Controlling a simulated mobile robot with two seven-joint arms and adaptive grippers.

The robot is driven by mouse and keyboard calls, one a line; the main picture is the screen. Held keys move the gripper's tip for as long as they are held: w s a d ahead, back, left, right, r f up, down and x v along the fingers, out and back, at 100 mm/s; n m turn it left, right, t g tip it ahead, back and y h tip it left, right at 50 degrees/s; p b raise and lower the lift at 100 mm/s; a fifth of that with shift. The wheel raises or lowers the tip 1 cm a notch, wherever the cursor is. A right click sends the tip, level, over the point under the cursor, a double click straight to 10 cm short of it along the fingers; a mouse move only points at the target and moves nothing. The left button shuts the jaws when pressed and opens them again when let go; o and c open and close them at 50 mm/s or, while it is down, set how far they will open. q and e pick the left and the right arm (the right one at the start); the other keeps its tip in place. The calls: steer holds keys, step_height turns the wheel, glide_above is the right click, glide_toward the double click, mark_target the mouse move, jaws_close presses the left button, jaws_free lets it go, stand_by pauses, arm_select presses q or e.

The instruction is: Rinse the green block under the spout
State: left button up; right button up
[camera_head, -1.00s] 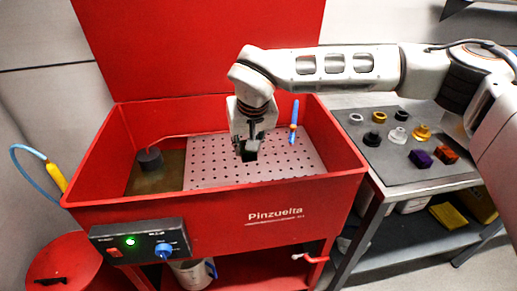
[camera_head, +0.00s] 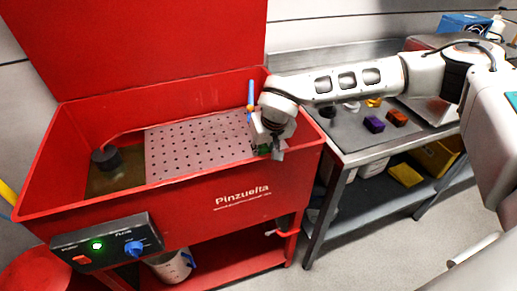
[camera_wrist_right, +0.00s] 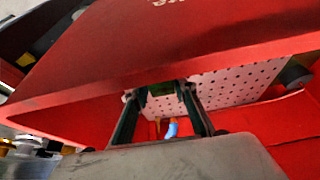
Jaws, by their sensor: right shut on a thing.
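My right gripper (camera_head: 268,150) is shut on the green block (camera_head: 262,148), near the front right corner of the red wash basin (camera_head: 180,180). The block also shows in the right wrist view (camera_wrist_right: 160,88) between the two fingers, mostly hidden in the head view. A thin upright blue piece (camera_head: 251,95) with an orange part, which looks like the spout, stands at the basin's right side, behind the gripper. Its blue end (camera_wrist_right: 171,129) shows in the right wrist view, apart from the block. I cannot see water coming from it. My left gripper is out of view.
A perforated tray (camera_head: 195,145) fills much of the basin. A black cylinder (camera_head: 107,158) stands in murky liquid at its left. A control box (camera_head: 105,245) with a lit green lamp is on the front. A bench with purple (camera_head: 374,124) and orange (camera_head: 397,117) blocks stands right.

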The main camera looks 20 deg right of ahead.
steer(key=w+f, duration=0.2)
steer(key=w, duration=0.9)
steer(key=shift+f, duration=0.35)
steer(key=shift+w, duration=0.1)
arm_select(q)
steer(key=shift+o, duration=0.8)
